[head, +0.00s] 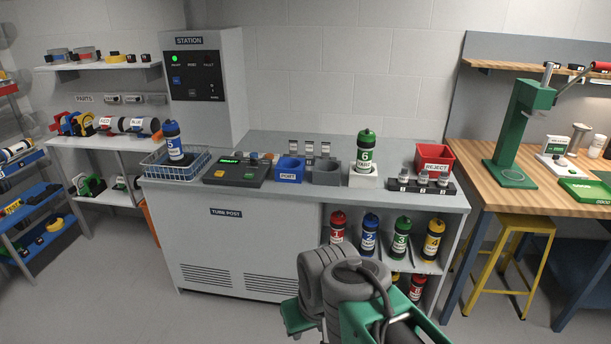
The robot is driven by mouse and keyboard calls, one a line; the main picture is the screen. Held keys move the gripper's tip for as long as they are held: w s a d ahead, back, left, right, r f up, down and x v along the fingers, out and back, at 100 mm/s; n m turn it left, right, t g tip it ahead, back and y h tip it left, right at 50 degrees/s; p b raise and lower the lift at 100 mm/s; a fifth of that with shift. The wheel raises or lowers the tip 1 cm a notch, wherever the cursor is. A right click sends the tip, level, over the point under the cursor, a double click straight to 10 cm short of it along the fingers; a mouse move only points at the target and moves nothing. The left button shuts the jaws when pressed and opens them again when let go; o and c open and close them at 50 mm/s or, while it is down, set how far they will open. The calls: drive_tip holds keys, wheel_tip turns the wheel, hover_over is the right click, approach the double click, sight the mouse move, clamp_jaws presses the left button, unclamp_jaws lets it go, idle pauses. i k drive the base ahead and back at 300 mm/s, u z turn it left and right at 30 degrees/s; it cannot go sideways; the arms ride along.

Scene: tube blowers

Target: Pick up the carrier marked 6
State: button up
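The carrier marked 6 (365,153) stands upright on a white block (363,178) toward the right part of the grey counter. My arm's grey joints and green link show at the bottom of the head view, in front of the counter and well below the carrier. I cannot make out my gripper's fingers in this view.
A red REJECT bin (434,158) is behind the rack. A carrier marked 5 (174,143) stands in a wire basket (168,168). Several carriers fill the shelves below.

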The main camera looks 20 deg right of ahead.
sight(364, 158)
drive_tip(key=u, duration=0.7)
drive_tip(key=i, duration=1.5)
drive_tip(key=z, duration=0.9)
drive_tip(key=i, duration=0.7)
drive_tip(key=z, duration=0.8)
drive_tip(key=i, duration=0.55)
